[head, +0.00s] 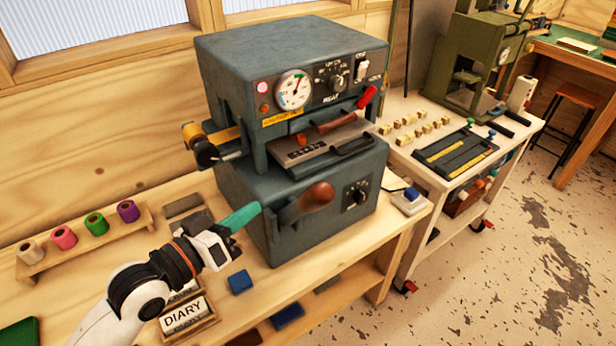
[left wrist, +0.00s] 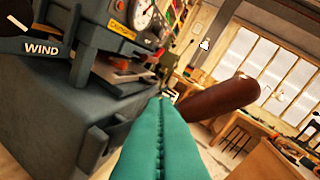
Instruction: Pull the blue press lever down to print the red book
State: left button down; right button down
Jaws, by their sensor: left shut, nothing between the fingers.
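The dark grey-blue press (head: 290,80) stands on the wooden bench. Its front lever has a dark arm and a brown wooden grip (head: 316,196); I see no blue lever. The brown grip also shows in the left wrist view (left wrist: 222,98), tilted, just beyond and right of the fingertips. My left gripper (head: 256,209), with teal fingers, is shut and empty at the press's lower left front, left of the grip. Its fingers fill the bottom middle of the left wrist view (left wrist: 158,104). Whether they touch the lever I cannot tell. I cannot make out a red book. My right gripper is not in view.
A red-tipped handle (head: 366,98) and an orange-brown handle (head: 318,130) are higher on the press. A rack of foil rolls (head: 85,232) stands left. A DIARY block (head: 184,318) and a blue block (head: 240,282) lie before the press. A cart (head: 455,183) stands right.

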pick_arm(q)
jog(key=s+d+r+m+h, duration=0.1)
jog(key=s+d+r+h, duration=0.1)
jog(key=r, duration=0.7)
jog(key=shift+s+d+h, duration=0.15)
jog(key=shift+s+h, duration=0.75)
jog(key=shift+h, duration=0.1)
notch_tip(320, 180, up, 2)
jog(key=p, duration=0.5)
send_over(309, 194)
jog(key=w, duration=0.2)
jog(key=shift+w+a, duration=0.15)
jog(key=shift+a, duration=0.05)
jog(key=s+f, duration=0.2)
jog(key=f, duration=0.1)
jog(key=shift+d+f+g, duration=0.1)
jog(key=shift+g, duration=0.2)
jog(key=shift+s+f, duration=0.2)
jog(key=shift+f, duration=0.1)
jog(key=shift+w+d, duration=0.1)
